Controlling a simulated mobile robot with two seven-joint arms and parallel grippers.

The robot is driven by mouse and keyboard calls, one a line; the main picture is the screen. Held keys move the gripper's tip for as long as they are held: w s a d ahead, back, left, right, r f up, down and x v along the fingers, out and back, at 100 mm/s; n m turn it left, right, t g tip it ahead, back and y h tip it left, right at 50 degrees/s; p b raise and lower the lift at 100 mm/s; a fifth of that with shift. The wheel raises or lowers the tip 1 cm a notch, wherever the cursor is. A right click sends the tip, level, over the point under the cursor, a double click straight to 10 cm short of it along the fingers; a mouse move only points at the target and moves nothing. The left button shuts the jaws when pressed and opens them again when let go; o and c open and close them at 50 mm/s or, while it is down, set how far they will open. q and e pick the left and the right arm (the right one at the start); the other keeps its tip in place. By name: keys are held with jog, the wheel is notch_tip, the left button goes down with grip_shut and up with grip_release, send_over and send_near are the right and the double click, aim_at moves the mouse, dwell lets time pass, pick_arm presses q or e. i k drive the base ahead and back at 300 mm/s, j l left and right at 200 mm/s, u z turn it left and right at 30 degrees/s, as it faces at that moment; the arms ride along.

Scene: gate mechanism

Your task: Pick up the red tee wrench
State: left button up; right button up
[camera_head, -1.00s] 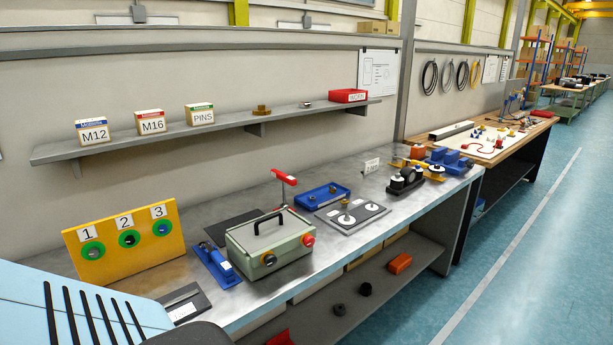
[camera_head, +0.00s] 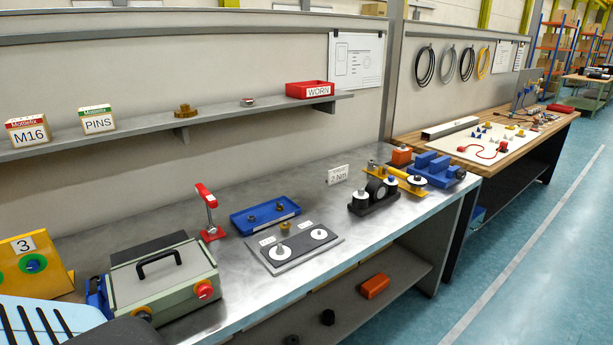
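The red tee wrench (camera_head: 207,200) stands upright on the metal workbench (camera_head: 225,275), just behind and right of the grey-green box with the black handle (camera_head: 165,275). It has a red crossbar on top, a metal shaft and a red foot.
A black-and-yellow fixture (camera_head: 373,196) and blue vise (camera_head: 437,170) stand farther right. A shelf (camera_head: 160,128) runs above the bench.

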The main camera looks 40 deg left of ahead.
aim_at(211, 202)
jog(key=i+l+u, duration=0.15)
jog(key=i+u, duration=0.25)
jog(key=i+l+u, duration=0.25)
jog(key=u, duration=0.2)
jog(key=i+l+u, duration=0.25)
jog(key=l+u, duration=0.15)
jog(key=i+l+u, duration=0.2)
jog(key=l+u, duration=0.25)
jog(key=i+l+u, duration=0.2)
jog(key=l, duration=0.2)
jog(key=l+u, duration=0.25)
jog(key=l, duration=0.2)
